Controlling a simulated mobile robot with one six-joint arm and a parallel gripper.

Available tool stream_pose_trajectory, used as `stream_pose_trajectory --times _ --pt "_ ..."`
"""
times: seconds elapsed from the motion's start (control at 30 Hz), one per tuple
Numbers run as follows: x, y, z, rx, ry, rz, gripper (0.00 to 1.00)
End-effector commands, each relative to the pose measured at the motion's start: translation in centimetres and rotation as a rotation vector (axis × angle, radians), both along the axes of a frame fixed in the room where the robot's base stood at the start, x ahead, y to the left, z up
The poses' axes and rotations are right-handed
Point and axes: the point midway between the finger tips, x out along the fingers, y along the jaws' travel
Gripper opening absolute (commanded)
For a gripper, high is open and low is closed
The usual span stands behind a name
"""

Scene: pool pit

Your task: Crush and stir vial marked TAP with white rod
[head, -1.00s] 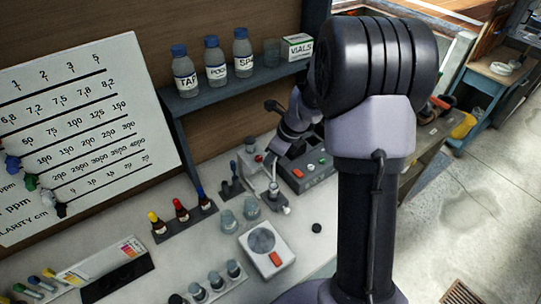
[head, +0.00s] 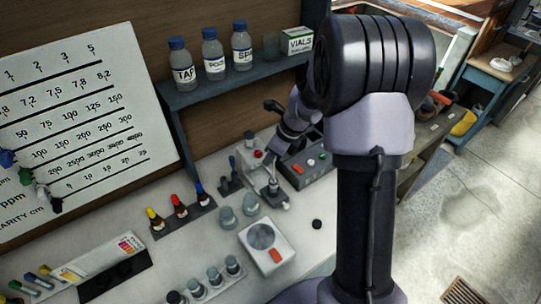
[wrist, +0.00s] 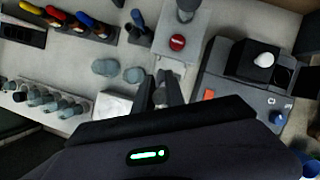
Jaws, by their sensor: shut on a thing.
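My gripper (head: 272,187) is low over the bench at the far end of the arm, beside the grey instrument. A thin pale upright piece shows at its fingers, which I take to be the white rod; it is small and partly hidden. In the wrist view my fingers (wrist: 158,88) are close together, and what is between them is hard to make out. A bottle labelled TAP (head: 183,75) stands on the shelf. Several small vials (head: 214,277) stand in a row at the front; no TAP mark is readable on them.
Two grey-capped vials (head: 228,218) stand left of my gripper. A white scale-like device (head: 280,231), a black puck (head: 317,224), a dropper-bottle rack (head: 178,221) and a grey instrument (head: 313,172) surround it. A shelf (head: 210,92) hangs behind.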

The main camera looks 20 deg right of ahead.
Motion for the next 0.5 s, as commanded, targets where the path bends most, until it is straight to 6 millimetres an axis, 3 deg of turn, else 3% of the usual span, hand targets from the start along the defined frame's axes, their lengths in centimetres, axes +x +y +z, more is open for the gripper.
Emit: stream_pose_trajectory --times 0.17,0.5 --pt "0.0 0.0 -0.1 0.0 0.0 0.0 0.0" --pt "0.0 0.0 -2.5 0.0 0.0 0.001 0.0"
